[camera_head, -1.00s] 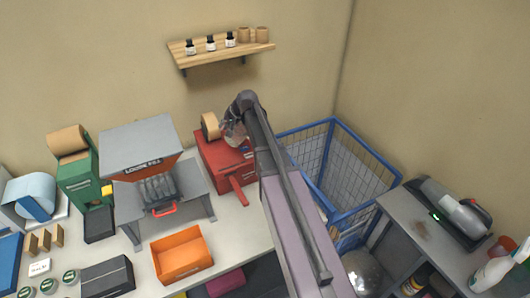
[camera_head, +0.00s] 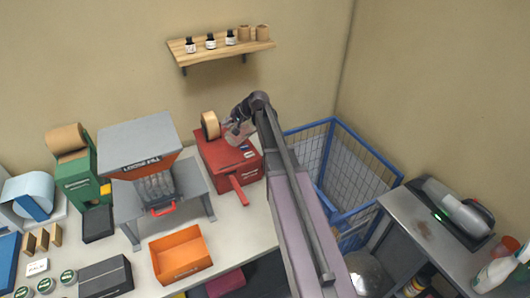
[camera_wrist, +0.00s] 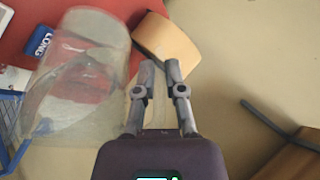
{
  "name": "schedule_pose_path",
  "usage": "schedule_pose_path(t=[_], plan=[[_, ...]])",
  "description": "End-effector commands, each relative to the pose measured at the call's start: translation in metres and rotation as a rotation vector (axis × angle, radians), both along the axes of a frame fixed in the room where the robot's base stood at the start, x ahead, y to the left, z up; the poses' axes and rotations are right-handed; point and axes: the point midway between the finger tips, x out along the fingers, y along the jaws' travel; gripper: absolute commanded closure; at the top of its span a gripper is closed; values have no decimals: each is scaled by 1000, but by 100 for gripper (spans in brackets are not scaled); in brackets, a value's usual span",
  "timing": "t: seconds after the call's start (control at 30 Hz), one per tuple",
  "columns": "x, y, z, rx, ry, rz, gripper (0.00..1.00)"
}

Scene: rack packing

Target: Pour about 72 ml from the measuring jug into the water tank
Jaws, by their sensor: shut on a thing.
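The clear measuring jug (camera_head: 240,135) is held in the air above the red tape machine (camera_head: 222,158) and looks tilted. In the wrist view the see-through jug (camera_wrist: 82,70) fills the left side, with its handle between my fingers. My gripper (camera_wrist: 158,68) is shut on that handle. The red machine (camera_wrist: 22,28) lies behind the jug, with a blue "LONG" label on it. I cannot clearly make out the water tank, the water level or any stream.
A tan tape roll (camera_head: 210,126) stands at the back of the red machine, close to the jug. A wooden shelf (camera_head: 222,46) with small bottles hangs above. A blue wire cage (camera_head: 345,180) stands to the right, and an orange bin (camera_head: 181,254) is in front.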

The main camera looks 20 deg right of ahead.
Motion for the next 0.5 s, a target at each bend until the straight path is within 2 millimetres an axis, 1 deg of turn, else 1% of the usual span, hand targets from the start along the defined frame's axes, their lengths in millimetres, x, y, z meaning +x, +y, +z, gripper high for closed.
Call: schedule_pose_path(t=[0.5], plan=[[-3, -7, 1, 23, -5, -2, 100]])
